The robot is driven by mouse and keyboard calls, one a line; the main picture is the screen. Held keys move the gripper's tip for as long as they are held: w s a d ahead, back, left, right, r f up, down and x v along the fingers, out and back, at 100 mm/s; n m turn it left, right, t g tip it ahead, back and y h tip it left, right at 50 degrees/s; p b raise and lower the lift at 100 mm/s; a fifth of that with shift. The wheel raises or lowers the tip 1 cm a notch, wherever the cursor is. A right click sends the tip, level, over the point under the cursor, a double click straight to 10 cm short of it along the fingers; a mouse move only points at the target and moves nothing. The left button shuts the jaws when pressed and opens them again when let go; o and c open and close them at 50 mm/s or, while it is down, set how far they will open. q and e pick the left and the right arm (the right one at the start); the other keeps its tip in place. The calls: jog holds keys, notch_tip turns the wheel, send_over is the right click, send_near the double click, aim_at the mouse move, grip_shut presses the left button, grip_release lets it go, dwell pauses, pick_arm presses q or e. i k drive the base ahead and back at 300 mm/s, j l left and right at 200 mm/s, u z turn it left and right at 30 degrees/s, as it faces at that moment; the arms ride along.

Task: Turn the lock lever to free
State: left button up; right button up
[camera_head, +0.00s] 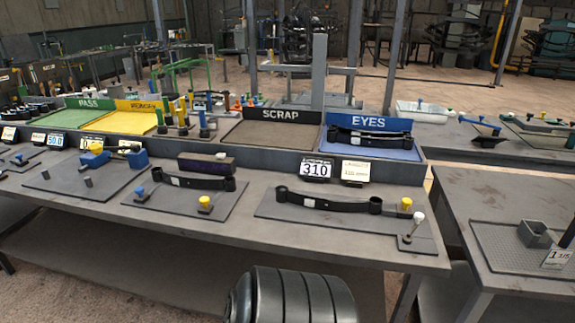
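A small lever with a white ball knob (418,217) stands at the right end of a dark fixture plate (335,231), near the bench's front right corner. Its thin dark stem leans slightly and rises from a small base. I cannot tell from this view whether this is the lock lever or which setting it is in. A black leaf spring with eye ends (325,204) lies on the same plate. A yellow knob (406,204) stands by its right end. Neither of my grippers is in view.
A second leaf spring (193,181) lies on a plate to the left. A separate table (490,275) stands right, across a gap.

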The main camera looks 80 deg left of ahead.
aim_at(419, 217)
jog(key=u, duration=2.8)
